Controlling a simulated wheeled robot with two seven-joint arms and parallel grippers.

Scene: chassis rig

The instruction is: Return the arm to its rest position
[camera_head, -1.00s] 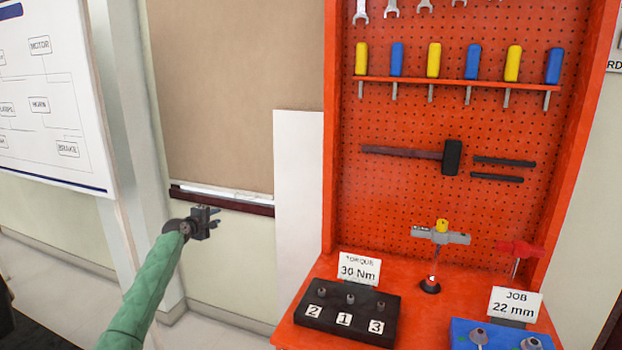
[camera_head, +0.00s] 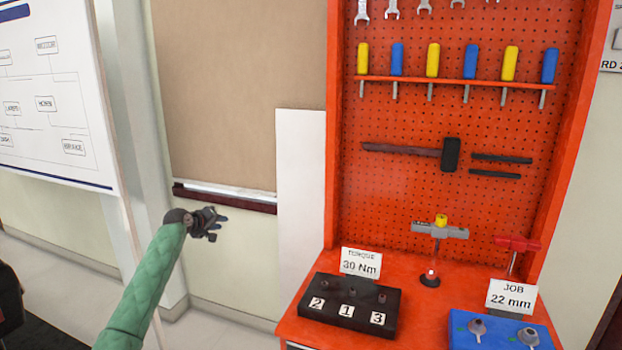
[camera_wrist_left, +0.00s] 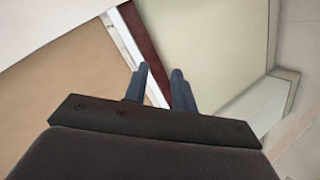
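My left arm, with its green sleeve, comes in from the lower left of the head view. Its dark left gripper (camera_head: 220,226) is held in the air left of the orange tool bench, in front of the wall below the brown board's ledge. In the left wrist view its two fingers (camera_wrist_left: 160,70) stand apart with nothing between them. Behind them are the tan board, the dark red ledge and the pale wall. My right gripper is not in view.
The orange bench (camera_head: 300,330) and pegboard (camera_head: 400,200) stand to the right. On the bench are a black numbered block (camera_head: 335,312), a blue block (camera_head: 500,342) and a grey-headed tool (camera_head: 440,231). A whiteboard (camera_head: 50,110) is at the left. The space around the gripper is clear.

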